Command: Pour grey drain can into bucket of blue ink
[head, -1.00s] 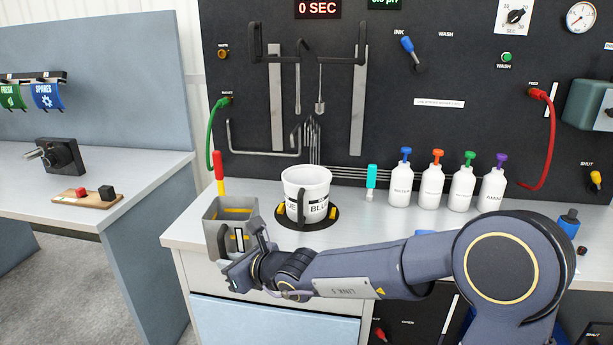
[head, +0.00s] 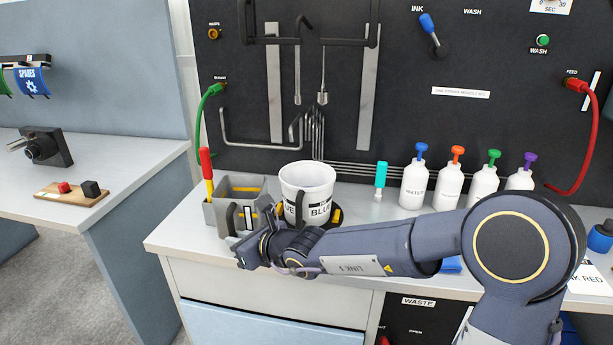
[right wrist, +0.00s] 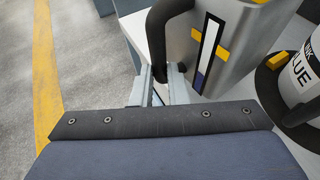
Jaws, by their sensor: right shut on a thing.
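Whether the can touches the counter is unclear. My left gripper is out of view.
A red and yellow tool (head: 206,172) stands left of the can. A teal-topped tool (head: 380,178) and several white bottles (head: 414,185) stand to the right. Hooks and rods hang on the dark panel behind. The counter's front edge (head: 200,262) is close below the gripper.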

